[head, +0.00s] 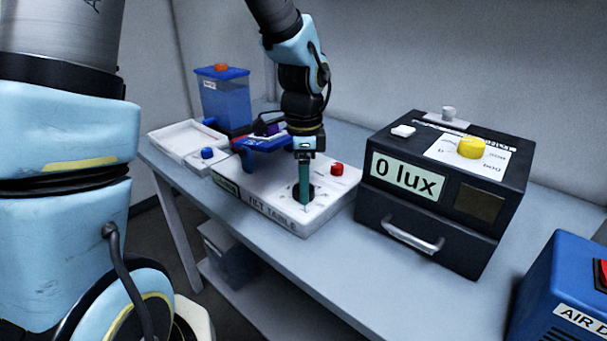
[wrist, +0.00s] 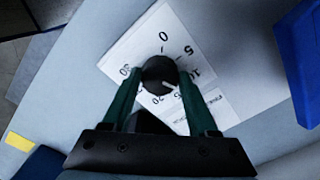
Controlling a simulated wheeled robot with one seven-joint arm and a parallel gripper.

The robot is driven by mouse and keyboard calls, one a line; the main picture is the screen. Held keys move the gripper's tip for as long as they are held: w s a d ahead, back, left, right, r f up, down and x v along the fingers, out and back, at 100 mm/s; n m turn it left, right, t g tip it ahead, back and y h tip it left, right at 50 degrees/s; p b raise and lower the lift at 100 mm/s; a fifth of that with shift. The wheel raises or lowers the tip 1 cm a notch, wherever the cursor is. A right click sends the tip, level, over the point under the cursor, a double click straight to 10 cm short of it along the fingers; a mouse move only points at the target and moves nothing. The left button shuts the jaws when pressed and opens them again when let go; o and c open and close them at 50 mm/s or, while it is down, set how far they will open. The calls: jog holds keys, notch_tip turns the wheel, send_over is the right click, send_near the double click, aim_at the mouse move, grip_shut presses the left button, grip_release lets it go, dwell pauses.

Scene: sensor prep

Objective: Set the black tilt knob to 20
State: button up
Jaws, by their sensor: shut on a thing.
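The black tilt knob (wrist: 158,72) sits on a white dial plate (wrist: 138,42) in the wrist view. The printed scale around it shows 0, 5, 10, 20 and 30, and a partly blurred number near 15. A short white mark on the knob points to the lower right, roughly toward that blurred number; its exact reading is hard to tell. My gripper (wrist: 160,76) has its teal fingers shut on the knob from both sides. In the head view my gripper (head: 304,196) points straight down at the white tilt table (head: 250,199), mostly covering the knob.
A red knob (head: 337,169) stands just right of my gripper. A blue bracket (head: 265,143) is behind left. The black light box (head: 425,238) reading 0 lux, with a yellow knob (head: 471,147), stands to the right. A white tray (head: 183,142) lies at the left.

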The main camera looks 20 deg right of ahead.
jog(key=m+p, duration=0.3)
jog(key=shift+r+m, duration=0.25)
jog(key=shift+m, duration=0.05)
jog(key=m+p, duration=0.3)
jog(key=shift+m, duration=0.3)
jog(key=m+p, duration=0.3)
jog(key=shift+f+m+p, duration=0.2)
jog(key=shift+m+p, duration=0.75)
jog(key=shift+m, duration=0.45)
jog(key=o, duration=1.4)
jog(key=shift+c, duration=0.2)
